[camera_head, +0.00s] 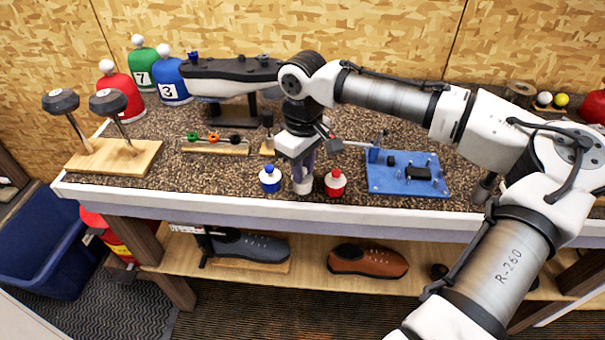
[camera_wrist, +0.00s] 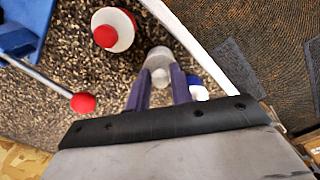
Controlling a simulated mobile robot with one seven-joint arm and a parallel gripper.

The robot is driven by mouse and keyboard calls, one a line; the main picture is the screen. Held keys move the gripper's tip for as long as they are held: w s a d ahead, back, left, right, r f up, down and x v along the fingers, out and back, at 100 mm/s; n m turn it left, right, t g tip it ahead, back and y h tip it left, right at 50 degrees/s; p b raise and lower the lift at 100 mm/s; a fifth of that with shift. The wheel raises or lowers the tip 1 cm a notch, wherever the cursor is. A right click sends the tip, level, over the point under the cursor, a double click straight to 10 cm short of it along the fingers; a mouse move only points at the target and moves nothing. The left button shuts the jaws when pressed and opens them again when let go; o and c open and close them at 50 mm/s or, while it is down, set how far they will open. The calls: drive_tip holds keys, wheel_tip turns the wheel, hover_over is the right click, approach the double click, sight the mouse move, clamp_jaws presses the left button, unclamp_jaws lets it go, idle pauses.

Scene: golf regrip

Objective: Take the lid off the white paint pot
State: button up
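The white paint pot (camera_head: 303,186) stands near the front edge of the bench, between a pot with a blue lid (camera_head: 269,180) and a pot with a red lid (camera_head: 335,183). My gripper (camera_head: 303,172) points down right over the white pot. In the wrist view the white pot (camera_wrist: 158,56) with its pale lid knob (camera_wrist: 160,75) shows between the two purple fingertips of my gripper (camera_wrist: 160,78). The fingers are apart, with a narrow gap seen beside the knob. Whether they reach down around the knob is hard to tell.
The red-lidded pot (camera_wrist: 113,29) and blue-lidded pot (camera_wrist: 198,88) stand close on either side. A red-tipped rod (camera_wrist: 82,102) juts from the blue fixture plate (camera_head: 408,172) on the right. A wooden rack (camera_head: 215,148) lies behind left. The bench's front edge is near.

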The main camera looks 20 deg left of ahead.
clamp_jaws()
drive_tip(key=shift+r, duration=0.1)
